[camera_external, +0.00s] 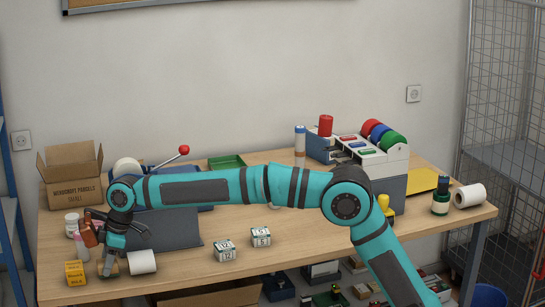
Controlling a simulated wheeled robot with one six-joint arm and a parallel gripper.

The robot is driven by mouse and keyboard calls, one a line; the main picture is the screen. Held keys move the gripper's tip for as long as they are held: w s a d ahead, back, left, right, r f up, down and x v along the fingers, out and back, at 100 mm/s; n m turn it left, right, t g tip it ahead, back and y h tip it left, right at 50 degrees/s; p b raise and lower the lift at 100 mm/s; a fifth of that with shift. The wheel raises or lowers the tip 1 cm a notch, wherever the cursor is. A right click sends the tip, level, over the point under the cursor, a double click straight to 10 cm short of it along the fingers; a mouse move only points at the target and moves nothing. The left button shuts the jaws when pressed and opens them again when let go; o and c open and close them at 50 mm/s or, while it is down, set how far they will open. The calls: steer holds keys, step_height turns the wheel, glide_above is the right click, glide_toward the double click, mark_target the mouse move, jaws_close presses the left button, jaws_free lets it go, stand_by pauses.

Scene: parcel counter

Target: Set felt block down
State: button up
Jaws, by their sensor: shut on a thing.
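My gripper (108,262) is at the front left of the table, pointing down. It is shut on a small block with a tan and dark look, which I take to be the felt block (115,270). My fingers hide much of the block. It is low, close to the table top, and I cannot tell whether it touches the wood.
Small bottles (81,247) are close behind. Two printed cubes (225,250) (260,237) sit farther right. A dark mat (175,229) lies behind the roll.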

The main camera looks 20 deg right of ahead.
steer(key=shift+f, duration=0.3)
steer(key=shift+f, duration=0.15)
steer(key=o, duration=1)
steer(key=shift+c, duration=0.2)
steer(key=v, duration=1.2)
